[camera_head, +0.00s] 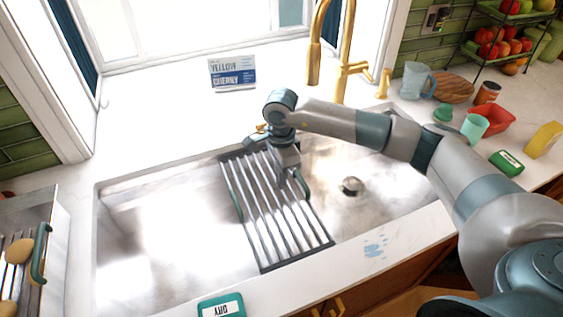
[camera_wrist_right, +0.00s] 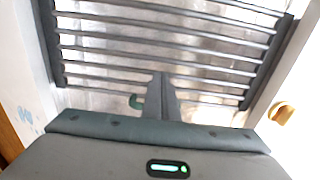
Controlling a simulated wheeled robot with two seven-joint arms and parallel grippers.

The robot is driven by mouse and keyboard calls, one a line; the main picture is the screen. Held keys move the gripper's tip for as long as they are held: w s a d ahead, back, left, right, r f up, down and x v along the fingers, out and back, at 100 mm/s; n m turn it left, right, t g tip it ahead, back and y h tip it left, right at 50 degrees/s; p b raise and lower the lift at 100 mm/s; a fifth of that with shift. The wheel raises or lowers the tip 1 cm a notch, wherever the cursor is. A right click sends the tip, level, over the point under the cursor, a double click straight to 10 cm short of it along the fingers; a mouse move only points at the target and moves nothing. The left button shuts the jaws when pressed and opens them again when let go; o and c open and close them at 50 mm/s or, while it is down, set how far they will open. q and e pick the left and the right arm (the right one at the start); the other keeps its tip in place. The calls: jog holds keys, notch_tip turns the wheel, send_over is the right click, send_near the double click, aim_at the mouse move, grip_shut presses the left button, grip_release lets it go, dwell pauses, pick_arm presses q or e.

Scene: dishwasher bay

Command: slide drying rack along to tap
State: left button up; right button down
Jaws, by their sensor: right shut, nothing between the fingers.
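The drying rack (camera_head: 265,262), with metal bars in a dark frame, lies across the sink (camera_head: 165,225) from back to front, left of the drain. It has a green handle on each side. The gold tap (camera_head: 316,65) stands behind the sink, to the right of the rack. My right gripper (camera_head: 289,178) is over the rack's right side by the right green handle (camera_head: 303,184). In the right wrist view its fingers (camera_wrist_right: 161,80) are together and empty in front of the bars (camera_wrist_right: 110,60). They partly hide a green handle; I cannot tell whether they touch it. My left gripper is not in view.
A sign (camera_head: 232,73) stands behind the sink. A glass jug (camera_head: 415,80), wooden board (camera_head: 453,88) and red container (camera_head: 495,122) are on the right counter. A green-framed label (camera_head: 221,306) sits at the front edge. The sink left of the rack is clear.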

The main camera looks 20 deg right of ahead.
aim_at(294, 189)
jog(key=shift+f+p, duration=0.3)
jog(key=shift+f, duration=0.45)
jog(key=shift+d+f+p, duration=0.15)
jog(key=shift+d+p, duration=0.6)
jog(key=shift+d, duration=0.3)
jog(key=shift+d+f+p, duration=0.15)
jog(key=shift+d+p, duration=0.3)
jog(key=shift+d, duration=0.55)
